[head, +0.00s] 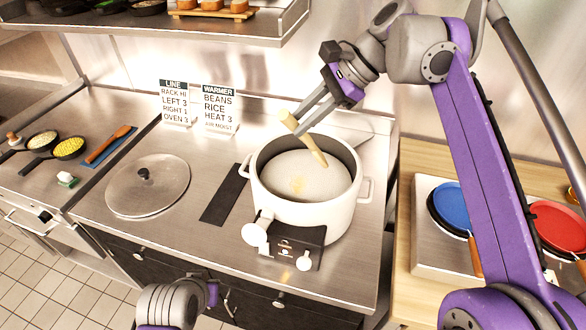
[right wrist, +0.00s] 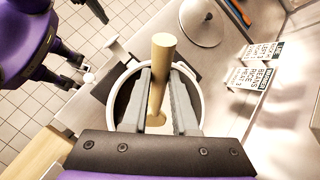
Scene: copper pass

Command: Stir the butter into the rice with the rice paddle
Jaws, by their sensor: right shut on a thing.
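The wooden rice paddle (head: 314,150) slants down into a large white pot (head: 302,210) on the counter. My right gripper (head: 303,122) is above the pot, shut on the paddle's handle. In the right wrist view the handle (right wrist: 161,75) stands between the two grey fingers. The paddle's lower end is over or in the pale rice (head: 280,170); I cannot tell how deep. A faint yellowish patch, seemingly butter (head: 298,186), shows on the rice. My left gripper (head: 212,292) is low in front of the counter, away from the pot; its fingers are unclear.
A round metal lid (head: 148,186) lies left of the pot, beside a dark strip (head: 224,196). Two sign cards (head: 220,108) stand behind. Small pans (head: 69,148) are at far left. Blue (head: 450,205) and red (head: 556,228) pans are at right. A shelf (head: 230,30) overhangs the back.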

